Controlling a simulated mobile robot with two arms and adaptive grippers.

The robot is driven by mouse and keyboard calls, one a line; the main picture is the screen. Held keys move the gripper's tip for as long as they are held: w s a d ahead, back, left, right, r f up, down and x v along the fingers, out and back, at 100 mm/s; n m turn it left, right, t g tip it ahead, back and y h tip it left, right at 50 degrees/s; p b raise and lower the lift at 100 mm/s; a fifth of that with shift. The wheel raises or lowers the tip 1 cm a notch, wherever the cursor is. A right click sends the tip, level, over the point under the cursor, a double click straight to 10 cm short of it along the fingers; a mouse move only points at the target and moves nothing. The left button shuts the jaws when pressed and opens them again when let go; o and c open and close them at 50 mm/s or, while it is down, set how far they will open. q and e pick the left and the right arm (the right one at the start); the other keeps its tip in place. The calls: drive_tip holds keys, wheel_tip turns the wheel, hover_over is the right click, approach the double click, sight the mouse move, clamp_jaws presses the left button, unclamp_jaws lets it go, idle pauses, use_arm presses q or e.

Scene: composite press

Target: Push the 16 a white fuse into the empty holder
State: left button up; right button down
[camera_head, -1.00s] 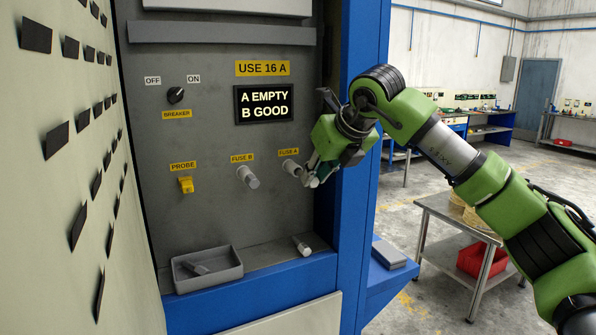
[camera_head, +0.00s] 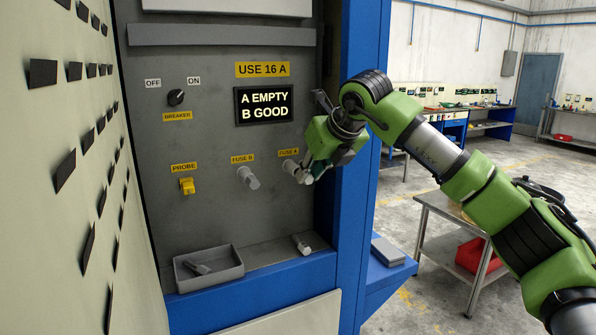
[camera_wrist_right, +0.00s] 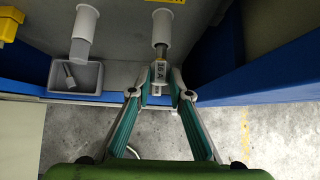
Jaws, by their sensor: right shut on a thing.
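My right gripper (camera_head: 311,177) is shut on a white fuse (camera_wrist_right: 159,69), which points at the panel. The fuse's far end is at the mouth of the white fuse A holder (camera_wrist_right: 163,29); I cannot tell how far in it is. In the head view the fuse A holder (camera_head: 290,167) is partly covered by the gripper. The fuse B holder (camera_head: 249,178) is to its left and has a light piece in it. The display (camera_head: 264,105) reads "A EMPTY, B GOOD", under a "USE 16 A" label (camera_head: 262,69). My left gripper is not in view.
A grey tray (camera_head: 229,274) with a small fuse (camera_head: 200,269) stands on the ledge. Another fuse (camera_head: 302,245) lies on the ledge to its right. A yellow probe (camera_head: 187,186) and a breaker knob (camera_head: 176,97) are on the panel. A blue frame post (camera_head: 350,250) stands close right.

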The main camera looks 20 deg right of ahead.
drive_tip(key=shift+w+a+p, duration=0.15)
drive_tip(key=shift+w+p, duration=0.4)
drive_tip(key=shift+w, duration=0.1)
drive_tip(key=shift+w+a+p, duration=0.15)
drive_tip(key=shift+w+p, duration=0.35)
drive_tip(key=shift+w, duration=0.15)
idle(0.8)
drive_tip(key=c, duration=1.8)
unclamp_jaws()
drive_tip(key=shift+w, duration=0.1)
